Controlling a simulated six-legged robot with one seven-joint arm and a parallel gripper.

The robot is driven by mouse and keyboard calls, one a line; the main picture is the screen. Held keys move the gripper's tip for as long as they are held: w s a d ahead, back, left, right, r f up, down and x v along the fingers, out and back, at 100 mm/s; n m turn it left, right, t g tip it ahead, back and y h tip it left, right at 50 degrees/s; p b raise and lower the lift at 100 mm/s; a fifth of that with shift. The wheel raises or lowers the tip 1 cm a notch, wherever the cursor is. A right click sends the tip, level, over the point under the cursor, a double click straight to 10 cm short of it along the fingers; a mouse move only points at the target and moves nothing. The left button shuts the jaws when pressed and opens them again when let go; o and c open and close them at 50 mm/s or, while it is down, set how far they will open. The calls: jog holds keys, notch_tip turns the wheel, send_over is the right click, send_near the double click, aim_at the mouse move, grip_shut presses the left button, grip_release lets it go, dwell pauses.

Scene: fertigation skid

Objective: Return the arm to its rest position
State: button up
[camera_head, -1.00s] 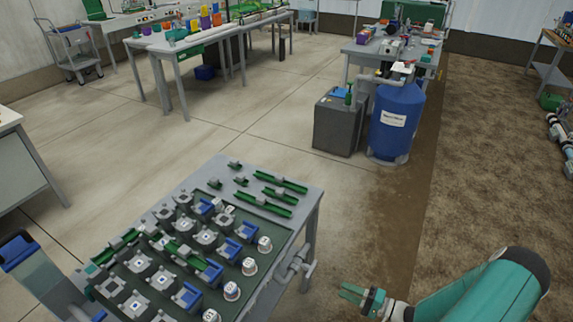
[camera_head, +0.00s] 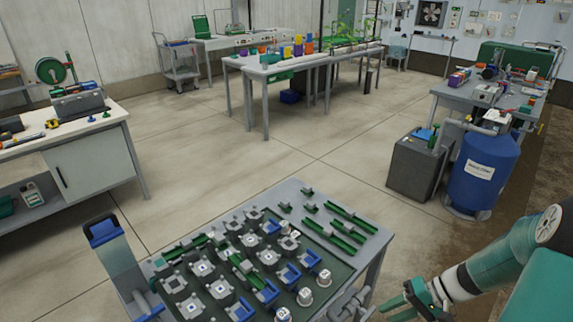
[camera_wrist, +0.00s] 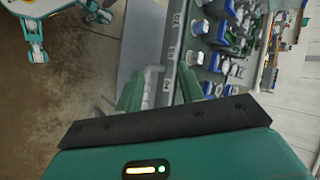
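My teal arm comes in from the lower right of the head view, and my gripper (camera_head: 402,300) is low in the picture, just right of the fixture table (camera_head: 378,240). In the wrist view my gripper (camera_wrist: 160,90) shows two green fingers standing apart with nothing held between them. A grey pipe fitting (camera_wrist: 153,75) on the table's side shows behind the gap; I cannot tell how far off it is.
The table holds grey blocks, blue holders, white-topped cylinders and green rails (camera_head: 355,218). A blue tank (camera_head: 484,170) and a grey box (camera_head: 418,165) stand behind my arm. A white cabinet bench (camera_head: 95,165) is at left. Open floor (camera_head: 230,150) lies between.

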jog(key=s+a+r+n+t+h, duration=0.1)
jog(key=s+a+r+h, duration=0.3)
jog(key=r, duration=0.8)
jog(key=s+a+r+n+t+h, duration=0.1)
jog(key=s+a+r+t+h, duration=0.3)
jog(key=r, duration=0.8)
jog(key=s+a+h, duration=0.1)
jog(key=s+a, duration=0.1)
jog(key=a, duration=0.1)
jog(key=shift+s+r+h, duration=0.15)
jog(key=shift+r+h, duration=0.15)
jog(key=shift+r, duration=0.1)
jog(key=shift+o, duration=0.2)
